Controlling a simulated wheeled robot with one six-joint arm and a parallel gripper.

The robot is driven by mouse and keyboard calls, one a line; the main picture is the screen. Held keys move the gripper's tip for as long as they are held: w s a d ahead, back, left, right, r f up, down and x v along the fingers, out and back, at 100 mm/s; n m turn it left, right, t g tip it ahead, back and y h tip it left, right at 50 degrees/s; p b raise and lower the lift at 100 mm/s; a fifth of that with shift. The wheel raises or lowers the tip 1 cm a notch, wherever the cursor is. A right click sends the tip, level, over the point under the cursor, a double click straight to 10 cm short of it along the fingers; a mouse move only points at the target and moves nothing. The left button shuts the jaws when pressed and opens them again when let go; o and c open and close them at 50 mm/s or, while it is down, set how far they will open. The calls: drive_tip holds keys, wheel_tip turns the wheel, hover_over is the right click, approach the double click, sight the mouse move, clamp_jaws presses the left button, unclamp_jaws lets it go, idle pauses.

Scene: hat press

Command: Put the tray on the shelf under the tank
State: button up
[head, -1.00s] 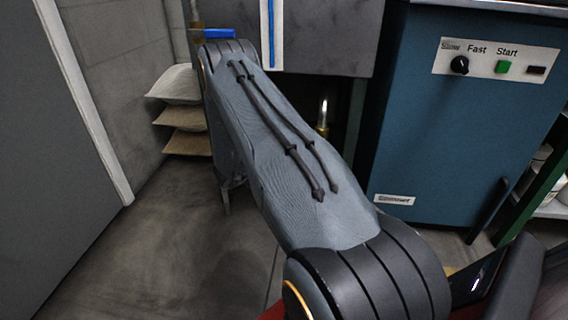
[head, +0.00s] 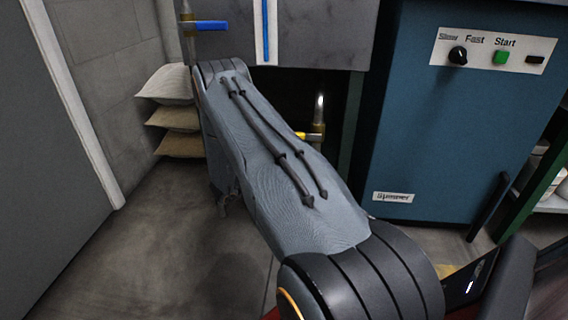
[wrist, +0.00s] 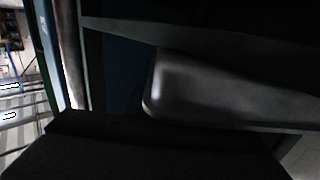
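The tank (head: 318,35) is the grey box with a blue sight strip at the top of the head view. The space under it is dark, and my arm covers much of it; I cannot make out the shelf there. In the wrist view a grey metal tray (wrist: 215,92) with a rounded corner shows in front of my gripper, its far part lost in shadow. My gripper (wrist: 150,125) is a dark shape along the bottom of the wrist view. Its fingers cannot be told apart, nor whether they hold the tray. In the head view my arm hides the gripper.
A blue cabinet (head: 440,130) with a knob and green Start button stands right of the tank. A blue-handled valve (head: 207,26) and a yellow-handled valve (head: 316,135) are near the tank. Stacked sacks (head: 170,85) lie against the left wall. The left floor is clear.

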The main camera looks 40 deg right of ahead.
drive_tip(key=shift+o, duration=0.4)
drive_tip(key=shift+a+r, duration=0.15)
drive_tip(key=a+p, duration=0.4)
drive_tip(key=a, duration=0.7)
drive_tip(key=shift+w+a, duration=0.35)
drive_tip(key=shift+w, duration=0.1)
